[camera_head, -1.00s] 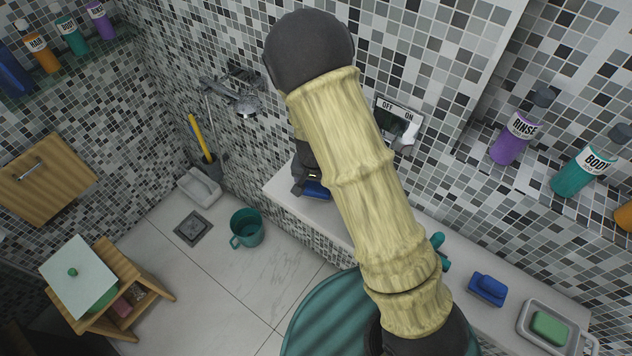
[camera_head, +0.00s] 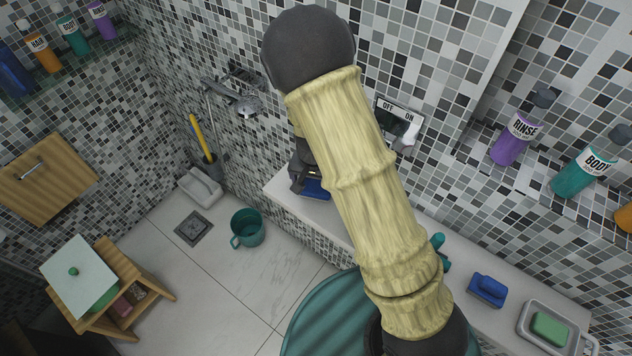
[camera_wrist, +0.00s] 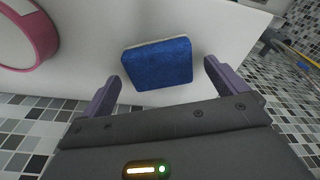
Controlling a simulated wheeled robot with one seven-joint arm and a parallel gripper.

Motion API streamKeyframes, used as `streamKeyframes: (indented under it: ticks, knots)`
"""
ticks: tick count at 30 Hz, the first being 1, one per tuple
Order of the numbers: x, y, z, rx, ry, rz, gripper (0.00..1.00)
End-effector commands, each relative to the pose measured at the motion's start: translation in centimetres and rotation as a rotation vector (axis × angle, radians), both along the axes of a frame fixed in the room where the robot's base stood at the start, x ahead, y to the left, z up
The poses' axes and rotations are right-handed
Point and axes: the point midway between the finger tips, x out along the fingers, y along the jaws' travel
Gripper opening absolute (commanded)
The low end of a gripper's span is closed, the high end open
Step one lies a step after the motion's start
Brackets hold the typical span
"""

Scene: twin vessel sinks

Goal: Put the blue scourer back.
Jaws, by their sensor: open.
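The blue scourer (camera_wrist: 158,64) lies on the white ledge (camera_wrist: 219,37), just beyond my fingertips in the wrist view. It is a dark blue pad with a pale edge at its far side. My gripper (camera_wrist: 163,82) is open and empty, with one purple finger to the left of the scourer and one to the right. In the head view the scourer (camera_head: 315,189) shows only in part beside my arm. My gripper there (camera_head: 305,182) is close to it and largely hidden by the arm.
A pink-rimmed round thing (camera_wrist: 44,37) lies left of the scourer in the wrist view. A blue sponge-like block on a blue dish (camera_head: 487,290) and a green soap in a grey tray (camera_head: 526,338) stand farther right on the ledge. A teal mug (camera_head: 247,229) stands on the floor.

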Motion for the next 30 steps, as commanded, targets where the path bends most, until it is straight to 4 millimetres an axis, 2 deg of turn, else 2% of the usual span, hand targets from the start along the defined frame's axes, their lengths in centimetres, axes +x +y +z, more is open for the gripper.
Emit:
streamKeyframes:
  ticks: [9,15,20,30]
  knots:
    - [-0.7,0.3,6.3,0.003,-0.004,0.001,0.98]
    - [-1.1,0.4,9.5,0.002,-0.003,0.000,0.98]
    - [-1.2,0.3,10.5,0.001,0.000,-0.002,0.98]
    - [-1.3,0.3,10.5,0.000,0.000,-0.002,0.98]
